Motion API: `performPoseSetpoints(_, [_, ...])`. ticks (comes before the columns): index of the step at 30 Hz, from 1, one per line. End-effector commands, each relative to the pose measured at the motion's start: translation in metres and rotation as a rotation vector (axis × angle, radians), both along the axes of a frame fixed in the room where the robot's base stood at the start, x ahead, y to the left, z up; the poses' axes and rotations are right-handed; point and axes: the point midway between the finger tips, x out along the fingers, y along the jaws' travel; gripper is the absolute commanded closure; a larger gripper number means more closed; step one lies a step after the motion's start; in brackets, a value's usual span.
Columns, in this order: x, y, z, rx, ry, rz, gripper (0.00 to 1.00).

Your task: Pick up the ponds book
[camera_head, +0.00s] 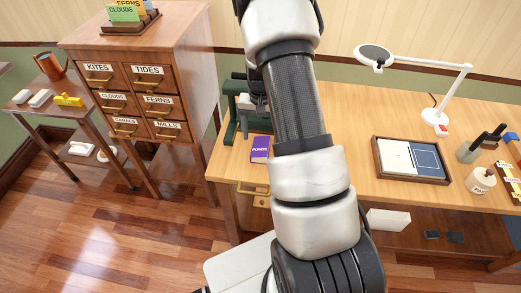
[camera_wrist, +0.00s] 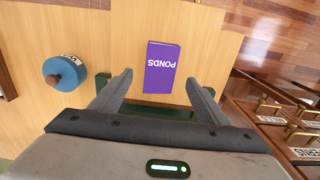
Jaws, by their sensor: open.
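My gripper (camera_wrist: 161,82) is open and empty, with one finger on each side of the gap.
A green stand (camera_head: 236,118) is beside the book; its green base (camera_wrist: 150,110) shows between my fingers. A blue round object with a knob (camera_wrist: 65,73) sits to the left in the wrist view. A drawer cabinet (camera_head: 140,75) stands left of the table. A tray (camera_head: 412,160) and white lamp (camera_head: 434,117) are to the right.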

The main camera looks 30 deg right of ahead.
Motion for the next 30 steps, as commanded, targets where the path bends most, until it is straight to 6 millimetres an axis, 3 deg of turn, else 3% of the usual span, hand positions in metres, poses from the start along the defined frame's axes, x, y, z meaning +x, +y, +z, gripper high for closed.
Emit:
performPoseSetpoints(4, [-0.001,0.0,-0.009,0.0,0.002,0.0,0.31])
performPoseSetpoints(12, [-0.002,0.001,-0.048,0.001,0.001,0.0,0.31])
performPoseSetpoints(21, [-0.001,0.001,-0.054,0.0,-0.001,0.0,0.31])
performPoseSetpoints(30, [-0.001,0.001,-0.054,0.0,-0.001,0.0,0.78])
